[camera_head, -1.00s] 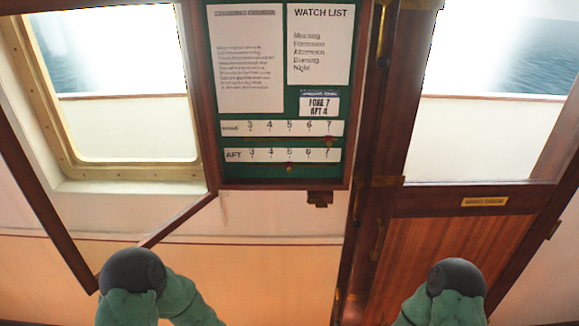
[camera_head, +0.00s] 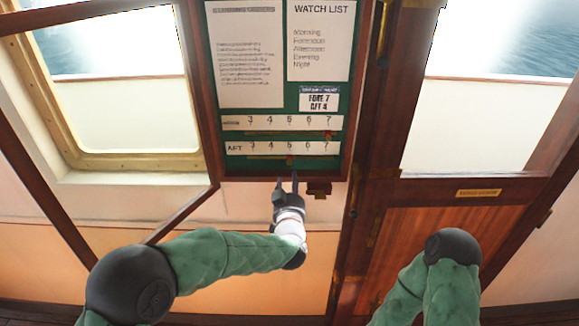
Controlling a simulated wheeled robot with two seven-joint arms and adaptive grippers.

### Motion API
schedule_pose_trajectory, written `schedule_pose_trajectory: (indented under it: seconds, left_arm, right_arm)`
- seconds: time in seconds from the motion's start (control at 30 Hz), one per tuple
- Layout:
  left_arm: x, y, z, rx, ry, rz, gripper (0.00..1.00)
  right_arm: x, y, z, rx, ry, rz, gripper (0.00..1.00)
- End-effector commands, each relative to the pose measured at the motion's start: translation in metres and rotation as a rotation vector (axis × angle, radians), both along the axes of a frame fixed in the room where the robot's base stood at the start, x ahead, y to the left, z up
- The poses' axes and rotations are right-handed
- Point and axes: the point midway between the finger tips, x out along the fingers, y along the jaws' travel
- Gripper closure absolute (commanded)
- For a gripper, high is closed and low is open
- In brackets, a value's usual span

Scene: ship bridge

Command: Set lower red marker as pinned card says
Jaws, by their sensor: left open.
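A green board in a wooden frame (camera_head: 356,110) carries a pinned card (camera_head: 319,98) reading FORE 7, AFT 4. Its upper scale (camera_head: 258,123) and lower AFT scale (camera_head: 262,148) are white strips numbered 3 to 7. The small lower red marker (camera_head: 290,161) sits on the brass rail under the AFT strip, below the 5. The upper marker shows faintly near the 7. My left gripper (camera_head: 287,180) is open and empty, fingers pointing up, just below the lower marker at the board's bottom edge; whether it touches anything is unclear. My right gripper is out of view.
A watch list (camera_head: 319,60) and another printed sheet (camera_head: 248,70) are pinned above. A small dark bracket (camera_head: 319,188) juts below the board, right of my left gripper. A window (camera_head: 120,100) lies left, a wooden door (camera_head: 440,250) right.

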Motion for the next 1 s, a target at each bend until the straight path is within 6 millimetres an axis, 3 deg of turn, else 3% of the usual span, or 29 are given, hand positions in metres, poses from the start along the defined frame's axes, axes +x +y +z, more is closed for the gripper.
schedule_pose_trajectory:
  seconds: [0.2,0.4,0.6,0.9,1.0]
  left_arm:
    - [0.041,0.000,0.000,-0.001,0.000,0.001,0.60]
    - [0.068,0.000,-0.001,0.000,0.002,0.000,0.60]
    - [0.080,0.000,0.000,-0.001,0.001,-0.001,0.60]
    - [0.081,0.000,0.000,-0.001,0.002,-0.002,0.60]
    - [0.081,0.000,0.000,-0.001,0.002,-0.002,0.85]
  right_arm:
    - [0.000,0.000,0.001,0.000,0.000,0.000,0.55]
    - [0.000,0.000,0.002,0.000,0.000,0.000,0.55]
    - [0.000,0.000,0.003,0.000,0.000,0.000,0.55]
    - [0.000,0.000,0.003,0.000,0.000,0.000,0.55]
    - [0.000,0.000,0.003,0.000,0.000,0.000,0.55]
